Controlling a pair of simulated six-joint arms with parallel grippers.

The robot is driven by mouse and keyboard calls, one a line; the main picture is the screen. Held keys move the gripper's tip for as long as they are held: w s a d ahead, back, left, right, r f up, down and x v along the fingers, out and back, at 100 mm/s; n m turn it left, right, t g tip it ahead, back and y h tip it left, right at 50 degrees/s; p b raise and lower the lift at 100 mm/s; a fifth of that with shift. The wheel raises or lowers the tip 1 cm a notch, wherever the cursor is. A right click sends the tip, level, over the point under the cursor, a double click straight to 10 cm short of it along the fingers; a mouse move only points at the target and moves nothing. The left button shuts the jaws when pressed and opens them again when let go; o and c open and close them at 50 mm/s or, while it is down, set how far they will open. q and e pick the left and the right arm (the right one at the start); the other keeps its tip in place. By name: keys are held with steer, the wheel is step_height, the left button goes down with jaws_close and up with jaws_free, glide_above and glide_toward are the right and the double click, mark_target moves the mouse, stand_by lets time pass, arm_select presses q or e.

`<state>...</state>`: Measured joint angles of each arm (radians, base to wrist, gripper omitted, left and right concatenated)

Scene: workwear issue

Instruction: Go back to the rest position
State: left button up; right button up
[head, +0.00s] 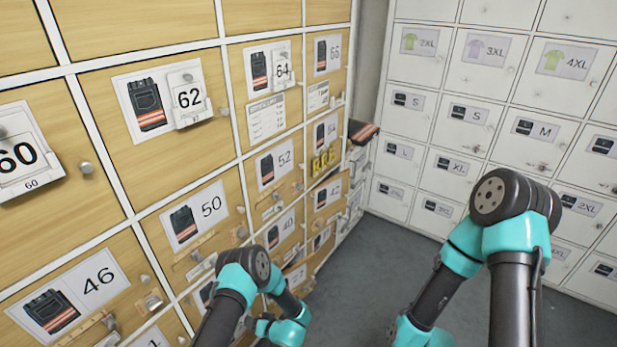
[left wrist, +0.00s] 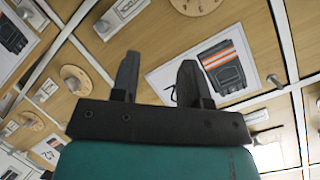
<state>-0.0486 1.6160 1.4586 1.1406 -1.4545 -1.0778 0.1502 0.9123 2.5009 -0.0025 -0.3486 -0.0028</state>
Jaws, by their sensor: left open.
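My left arm comes in at the bottom middle of the head view and bends down in front of the wooden locker fronts (head: 190,275). Its fingers are hard to make out there. In the left wrist view my left gripper (left wrist: 159,62) has its two dark fingers apart, with nothing between them. Behind them is a wooden front with a picture label (left wrist: 215,65) of dark trousers with an orange band; I cannot tell the gap to it. My right arm bends down at the lower right of the head view; its gripper fingers are not in view.
Wooden lockers with knobs and numbered labels fill the left. White lockers (head: 480,115) stand at the back right. A dark folded garment (head: 363,131) sticks out near the corner. Grey floor (head: 365,270) lies open between my arms.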

arm_select(q)
steer(key=s+r+g+h, duration=0.3)
steer(key=s+r+h, duration=0.4)
steer(key=s, duration=0.3)
steer(key=s+a+r+g+h, duration=0.1)
steer(key=s+r+g+h, duration=0.2)
steer(key=s+r+h, duration=0.5)
steer(key=s+r, duration=0.1)
steer(key=s, duration=0.2)
steer(key=shift+s+a+r+m, duration=0.15)
steer(key=shift+s+a+m, duration=0.1)
steer(key=shift+s+m, duration=0.05)
stand_by(0.9)
